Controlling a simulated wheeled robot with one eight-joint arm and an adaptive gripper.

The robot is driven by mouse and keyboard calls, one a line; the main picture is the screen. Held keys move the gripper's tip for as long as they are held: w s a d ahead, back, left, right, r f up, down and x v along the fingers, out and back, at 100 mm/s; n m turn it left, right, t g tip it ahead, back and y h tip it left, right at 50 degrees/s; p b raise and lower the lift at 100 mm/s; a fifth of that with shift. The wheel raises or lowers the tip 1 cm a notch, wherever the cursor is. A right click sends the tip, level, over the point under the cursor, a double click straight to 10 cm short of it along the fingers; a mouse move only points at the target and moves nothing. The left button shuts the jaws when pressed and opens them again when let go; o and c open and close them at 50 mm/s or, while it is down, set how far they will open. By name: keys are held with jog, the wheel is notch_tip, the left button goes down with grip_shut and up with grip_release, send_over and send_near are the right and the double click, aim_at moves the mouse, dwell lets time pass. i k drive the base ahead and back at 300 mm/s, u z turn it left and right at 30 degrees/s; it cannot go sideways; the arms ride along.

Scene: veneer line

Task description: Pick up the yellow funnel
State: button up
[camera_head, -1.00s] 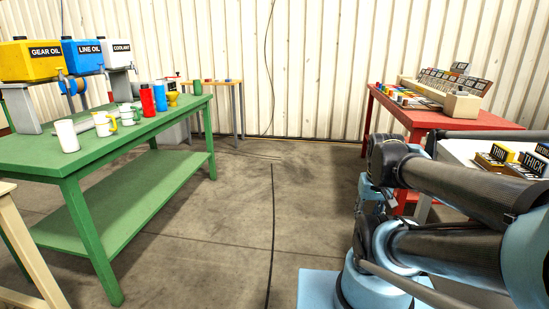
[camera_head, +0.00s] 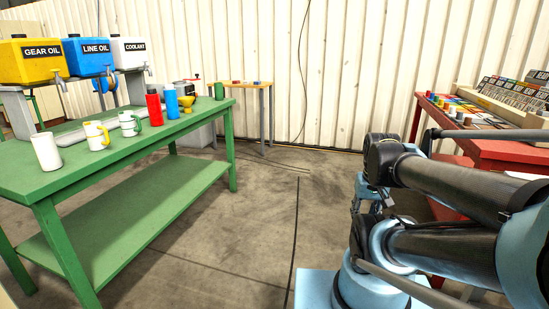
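The yellow funnel (camera_head: 187,106) is small in the head view. It stands at the far right part of the green table (camera_head: 130,150), just right of a blue bottle (camera_head: 172,103) that partly covers it. My arm is folded at the right of the picture, well apart from the green table. My gripper (camera_head: 372,198) seems to hang below the dark wrist joint, partly hidden, and its fingers cannot be made out.
A red bottle (camera_head: 154,109), a green cup (camera_head: 219,91), a white cup (camera_head: 46,151) and two mugs share the green table. Three oil containers stand behind them. Open floor (camera_head: 240,220) lies between the green table and the red table (camera_head: 500,152) at right.

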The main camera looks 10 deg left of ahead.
aim_at(186, 101)
jog(key=u, duration=0.2)
jog(key=i, duration=1.15)
jog(key=u, duration=0.5)
jog(key=i, duration=2)
jog(key=u, duration=0.25)
